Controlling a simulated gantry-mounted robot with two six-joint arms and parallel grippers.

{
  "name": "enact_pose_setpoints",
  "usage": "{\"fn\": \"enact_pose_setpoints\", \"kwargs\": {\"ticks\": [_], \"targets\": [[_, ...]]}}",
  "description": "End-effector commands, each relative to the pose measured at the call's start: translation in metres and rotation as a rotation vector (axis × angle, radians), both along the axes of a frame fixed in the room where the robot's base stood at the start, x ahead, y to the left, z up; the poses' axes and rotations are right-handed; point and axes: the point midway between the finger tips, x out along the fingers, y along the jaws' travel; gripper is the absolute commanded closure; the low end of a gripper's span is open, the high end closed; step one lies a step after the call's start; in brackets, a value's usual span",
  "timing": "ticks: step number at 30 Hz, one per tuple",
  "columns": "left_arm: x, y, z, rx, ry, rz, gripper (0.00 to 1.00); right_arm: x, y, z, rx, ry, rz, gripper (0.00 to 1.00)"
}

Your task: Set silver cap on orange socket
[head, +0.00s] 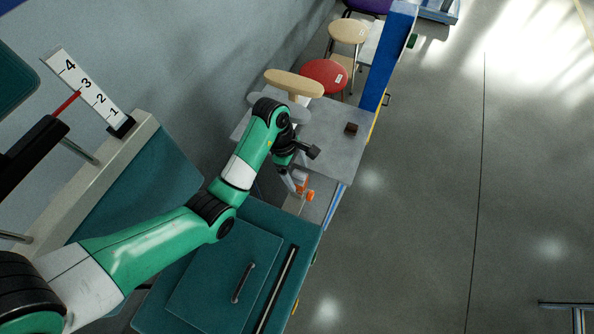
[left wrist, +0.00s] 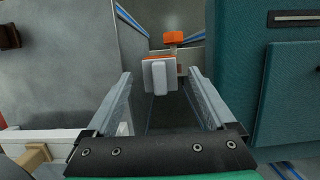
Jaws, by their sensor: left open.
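My left gripper (head: 292,183) reaches down at the workstation's far corner in the head view, its fingers apart. In the left wrist view the open fingers (left wrist: 159,80) point at a pale silver-grey block (left wrist: 159,77), which looks like the silver cap. It sits in line with the gap between the fingertips. I cannot tell whether either finger touches it. An orange-edged part shows just behind it. A separate orange piece (left wrist: 173,38), probably the orange socket, lies farther off. Orange also shows beside the gripper in the head view (head: 308,196). My right gripper is not in view.
A green cabinet (left wrist: 290,85) stands close on the right in the left wrist view. Red (head: 324,74) and tan (head: 349,31) stools stand farther back. Open floor is right.

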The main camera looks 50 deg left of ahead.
Motion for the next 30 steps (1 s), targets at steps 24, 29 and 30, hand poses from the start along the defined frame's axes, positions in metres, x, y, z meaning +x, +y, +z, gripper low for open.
{"fn": "enact_pose_setpoints", "kwargs": {"ticks": [24,29,30], "targets": [[-0.013,0.026,0.114,0.0,0.0,0.0,0.11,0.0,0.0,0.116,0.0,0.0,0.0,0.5],[-0.013,0.027,0.112,0.0,0.0,0.0,0.11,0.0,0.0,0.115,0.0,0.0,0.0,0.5],[-0.013,0.027,0.112,0.0,0.0,0.0,0.11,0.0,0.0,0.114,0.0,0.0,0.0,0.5]]}}
